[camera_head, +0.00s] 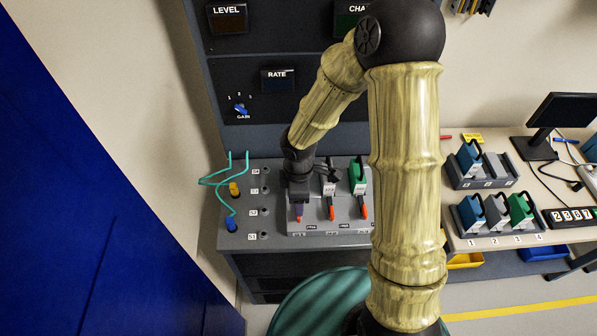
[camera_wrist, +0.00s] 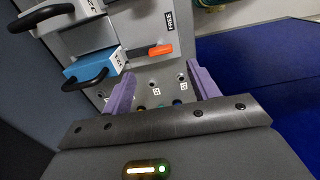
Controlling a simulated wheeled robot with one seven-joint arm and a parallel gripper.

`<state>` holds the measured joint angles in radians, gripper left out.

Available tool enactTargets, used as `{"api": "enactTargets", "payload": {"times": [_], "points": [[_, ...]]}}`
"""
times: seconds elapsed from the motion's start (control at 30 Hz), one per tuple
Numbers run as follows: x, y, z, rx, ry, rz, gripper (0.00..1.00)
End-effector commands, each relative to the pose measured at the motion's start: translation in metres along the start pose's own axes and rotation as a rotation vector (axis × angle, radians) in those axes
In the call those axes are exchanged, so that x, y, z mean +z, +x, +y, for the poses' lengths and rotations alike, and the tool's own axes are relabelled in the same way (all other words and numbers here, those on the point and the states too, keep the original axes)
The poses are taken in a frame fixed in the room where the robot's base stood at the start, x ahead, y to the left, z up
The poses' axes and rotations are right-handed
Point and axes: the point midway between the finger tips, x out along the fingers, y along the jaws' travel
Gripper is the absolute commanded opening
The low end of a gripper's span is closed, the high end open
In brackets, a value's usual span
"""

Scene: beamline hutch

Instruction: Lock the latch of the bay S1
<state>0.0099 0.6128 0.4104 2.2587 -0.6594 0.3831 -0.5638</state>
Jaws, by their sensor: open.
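A grey bay block (camera_head: 325,226) stands on the bench in the head view with several orange latches along its front. The leftmost latch (camera_head: 299,219) is just below my gripper (camera_head: 298,207); a middle latch (camera_head: 331,212) and a right latch (camera_head: 364,211) are clear of it. In the wrist view, one orange latch (camera_wrist: 161,50) sits beside a blue module (camera_wrist: 95,66) with a black handle, near a FREE label. My purple fingers (camera_wrist: 161,88) are open and empty, apart from that latch in the picture. The bay names are too small to read, so which is S1 is unclear.
A white-labelled module and a green module (camera_head: 357,174) stand in the block. Teal cables with yellow and blue plugs (camera_head: 231,224) lie left of it. A blue wall panel (camera_head: 90,190) is at left. More modules stand on the right-hand table (camera_head: 500,252).

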Motion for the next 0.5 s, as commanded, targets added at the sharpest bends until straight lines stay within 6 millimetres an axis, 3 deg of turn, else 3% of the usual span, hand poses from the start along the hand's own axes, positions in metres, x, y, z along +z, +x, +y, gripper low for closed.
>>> {"api": "enactTargets", "payload": {"times": [0.3, 0.5], "points": [[0.000, -0.066, 0.002, 0.006, 0.003, 0.002, 0.60], [0.000, -0.093, 0.001, 0.003, 0.000, 0.000, 0.60]]}}
